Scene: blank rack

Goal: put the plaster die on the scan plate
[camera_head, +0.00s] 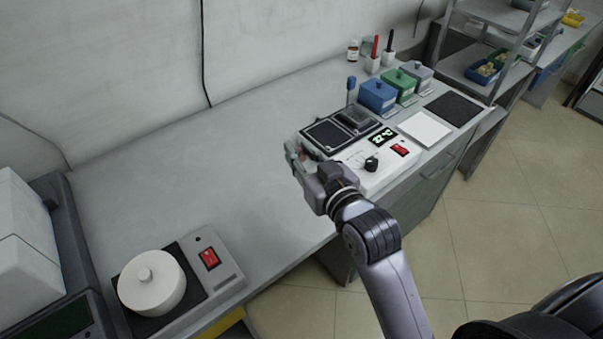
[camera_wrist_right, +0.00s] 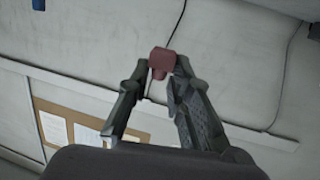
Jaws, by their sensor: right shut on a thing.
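My right gripper (camera_head: 294,158) is over the bench, at the left end of the white device. In the right wrist view it is shut on a small dull-red piece with a narrower stub (camera_wrist_right: 161,62), held between its fingertips; I take this to be the plaster die. The piece cannot be made out in the head view. I cannot tell for sure which surface is the scan plate: a flat white plate (camera_head: 425,129) and a black square pad (camera_head: 453,108) lie right of the device. Both look bare. My left gripper is not in view.
The white device (camera_head: 375,177) has dark pads, a knob and a red switch. Behind it stand blue (camera_head: 377,96), green (camera_head: 398,84) and grey (camera_head: 417,75) lidded boxes. A white round pot (camera_head: 151,284) sits at lower left. The middle bench (camera_head: 210,165) is clear.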

